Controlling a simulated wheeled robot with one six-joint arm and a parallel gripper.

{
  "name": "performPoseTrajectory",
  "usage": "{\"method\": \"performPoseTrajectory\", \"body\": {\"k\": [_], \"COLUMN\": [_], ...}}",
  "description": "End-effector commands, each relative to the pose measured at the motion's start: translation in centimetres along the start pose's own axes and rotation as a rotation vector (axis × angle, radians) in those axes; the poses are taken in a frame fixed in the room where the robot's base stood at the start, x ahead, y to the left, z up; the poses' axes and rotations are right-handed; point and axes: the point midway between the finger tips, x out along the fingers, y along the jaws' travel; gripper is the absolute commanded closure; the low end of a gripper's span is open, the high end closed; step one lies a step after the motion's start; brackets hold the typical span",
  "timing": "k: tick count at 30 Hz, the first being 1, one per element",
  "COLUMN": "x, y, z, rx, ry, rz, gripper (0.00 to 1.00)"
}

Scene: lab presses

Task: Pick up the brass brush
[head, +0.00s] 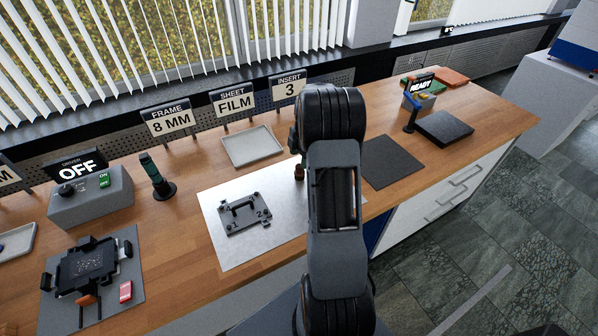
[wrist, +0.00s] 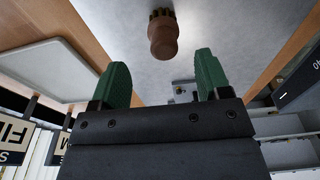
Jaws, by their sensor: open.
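The brass brush (wrist: 163,38) shows in the wrist view at the top, with a rounded brown handle and a short brass-coloured end. It is on or over a pale sheet. In the head view a small brown piece (head: 299,173), probably the brush, shows at the left edge of my arm, partly hidden. My gripper (wrist: 163,75) has two green fingers spread apart and nothing between them. The brush lies beyond the fingertips, roughly in line with the gap. In the head view my arm hides the gripper.
The pale sheet (head: 228,252) bears a dark fixture (head: 244,213) left of my arm. A shallow tray (head: 252,147) and sign stands line the back. A dark mat (head: 391,162) lies right of the arm. A grey control box (head: 90,200) and a green cylinder on a stand (head: 153,174) are left.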

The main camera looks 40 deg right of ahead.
Motion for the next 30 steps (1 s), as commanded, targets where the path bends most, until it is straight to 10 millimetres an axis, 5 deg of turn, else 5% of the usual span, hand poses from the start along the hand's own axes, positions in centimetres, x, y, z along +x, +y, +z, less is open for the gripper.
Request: {"method": "performPoseTrajectory", "body": {"k": [21, 30], "x": [6.9, 7.5], "y": [-0.5, -0.4], "z": [-0.1, 0.0], "rx": [0.001, 0.001], "ry": [0.001, -0.001], "rz": [-0.002, 0.0], "gripper": [0.3, 0.3]}}
